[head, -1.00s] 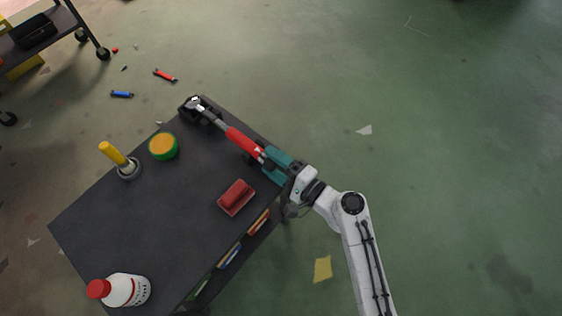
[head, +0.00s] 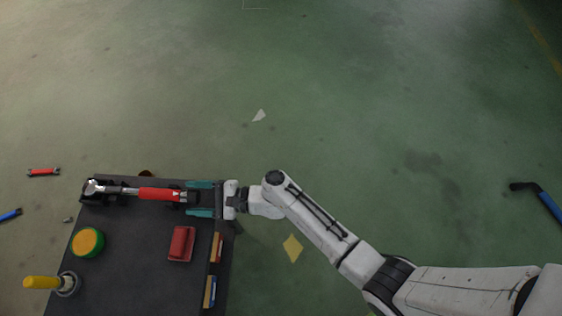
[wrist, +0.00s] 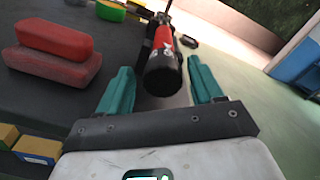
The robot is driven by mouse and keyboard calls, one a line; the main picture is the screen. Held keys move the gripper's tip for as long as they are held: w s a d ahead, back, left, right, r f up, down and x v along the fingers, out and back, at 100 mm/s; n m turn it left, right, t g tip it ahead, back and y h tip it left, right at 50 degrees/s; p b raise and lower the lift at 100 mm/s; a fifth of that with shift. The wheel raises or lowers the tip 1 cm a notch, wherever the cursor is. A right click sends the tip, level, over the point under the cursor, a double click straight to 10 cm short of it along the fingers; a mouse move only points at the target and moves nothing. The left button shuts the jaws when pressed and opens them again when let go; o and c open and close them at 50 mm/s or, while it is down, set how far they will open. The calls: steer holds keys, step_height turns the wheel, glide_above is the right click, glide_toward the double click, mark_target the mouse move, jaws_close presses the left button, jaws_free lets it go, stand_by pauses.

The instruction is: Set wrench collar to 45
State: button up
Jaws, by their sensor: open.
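The torque wrench (head: 160,194) lies along the back edge of the dark cart top, with a red grip and a silver head at the left. My gripper (head: 200,199) is open at the handle end, with one teal finger on each side of that end. In the wrist view the wrench's black end cap and red grip (wrist: 163,65) sit between the teal fingertips of my gripper (wrist: 160,82), with gaps visible on both sides. The fingers appear not to touch it. The collar scale is too small to read.
A blue-handled tool (head: 545,200) shows at the far right. The floor right of the cart is mostly clear.

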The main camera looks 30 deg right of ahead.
steer(key=m, duration=0.1)
steer(key=m+p, duration=0.1)
steer(key=shift+r+m, duration=0.3)
steer(key=shift+m, duration=0.1)
steer(key=s+d+n+g+h+p, duration=0.35)
steer(key=s+d+n+g, duration=0.35)
steer(key=s+d+n, duration=0.65)
steer(key=s+d+r+n+g+h+p, duration=0.2)
steer(key=s+d+r+n+h, duration=0.4)
steer(key=d, duration=0.4)
steer(key=shift+s+d+r+h+p, duration=0.2)
steer(key=shift+s+r+h+p, duration=0.45)
steer(key=shift+s, duration=0.65)
steer(key=s+d+r+n+h+p, duration=0.1)
steer(key=s+d+r+n+h, duration=0.1)
steer(key=d+r, duration=0.4)
steer(key=shift+s+d+r+g+h+p, duration=0.15)
steer(key=shift+s+r+g+h+p, duration=0.2)
steer(key=shift+s+r+h, duration=0.4)
